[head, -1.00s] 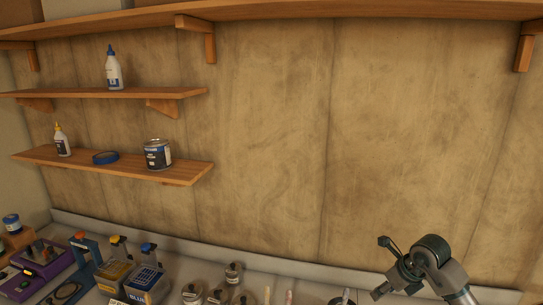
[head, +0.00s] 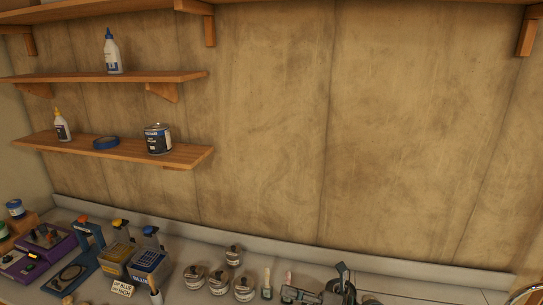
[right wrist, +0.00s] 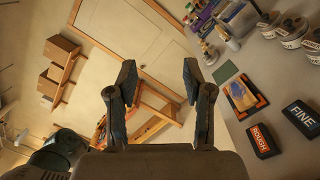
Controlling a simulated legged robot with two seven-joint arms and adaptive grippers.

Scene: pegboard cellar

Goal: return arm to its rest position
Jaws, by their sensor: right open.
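Beyond the fingers are the room, a pale door (right wrist: 125,35) and a wooden stand (right wrist: 150,112). Much of the right arm is below the head view. My left gripper is in neither view.
A ROUGH block (right wrist: 262,140) and a FINE block (right wrist: 302,118) lie beside an orange-edged tray (right wrist: 262,102). Wall shelves (head: 120,151) hang at left; the wall's middle is bare.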

